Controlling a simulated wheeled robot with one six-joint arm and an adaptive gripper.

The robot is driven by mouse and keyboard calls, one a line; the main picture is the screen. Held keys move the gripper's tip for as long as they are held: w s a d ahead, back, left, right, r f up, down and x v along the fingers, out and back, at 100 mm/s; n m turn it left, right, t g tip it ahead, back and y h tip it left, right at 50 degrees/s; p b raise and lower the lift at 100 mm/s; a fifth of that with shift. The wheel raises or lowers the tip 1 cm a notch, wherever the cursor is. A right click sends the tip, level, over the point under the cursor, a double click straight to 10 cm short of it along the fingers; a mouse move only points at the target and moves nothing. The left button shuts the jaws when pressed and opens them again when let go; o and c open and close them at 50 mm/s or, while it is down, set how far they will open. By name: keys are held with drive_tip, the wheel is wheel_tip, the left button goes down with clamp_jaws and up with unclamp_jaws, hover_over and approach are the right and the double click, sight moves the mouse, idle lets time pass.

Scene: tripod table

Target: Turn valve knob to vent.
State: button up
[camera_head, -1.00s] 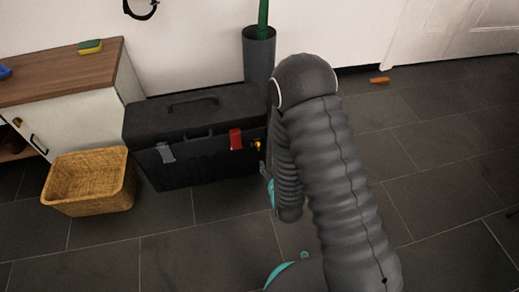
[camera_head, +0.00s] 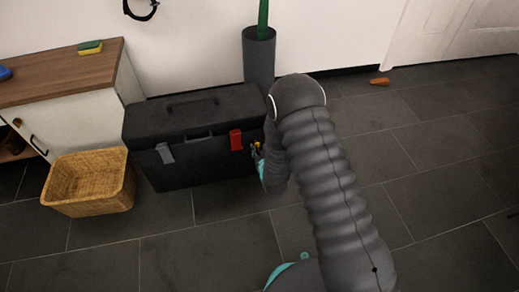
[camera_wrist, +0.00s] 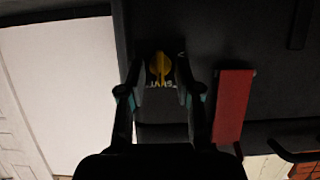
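The valve knob (camera_wrist: 161,66) is yellow and sits on the front of a black toolbox (camera_head: 190,110). In the head view only a small yellow bit of the knob (camera_head: 257,147) shows at the toolbox's right end, partly hidden by my arm. My gripper (camera_wrist: 160,78) is open in the wrist view, one finger on each side of the knob, with dark gaps between fingers and knob. A small label with pale lettering lies beside the knob, too small and dark to read. In the head view my gripper (camera_head: 261,165) is mostly hidden behind my wrist.
A red latch (camera_wrist: 232,105) is close beside my gripper; a grey latch (camera_head: 165,153) is farther left. A wicker basket (camera_head: 88,205) and white cabinet (camera_head: 75,120) stand left. A grey bin (camera_head: 259,60) stands behind. The tiled floor at right is mostly clear.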

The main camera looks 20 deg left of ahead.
drive_tip(key=shift+w+a+f, duration=0.1)
drive_tip(key=shift+w+a, duration=0.1)
drive_tip(key=shift+w, duration=0.1)
clamp_jaws()
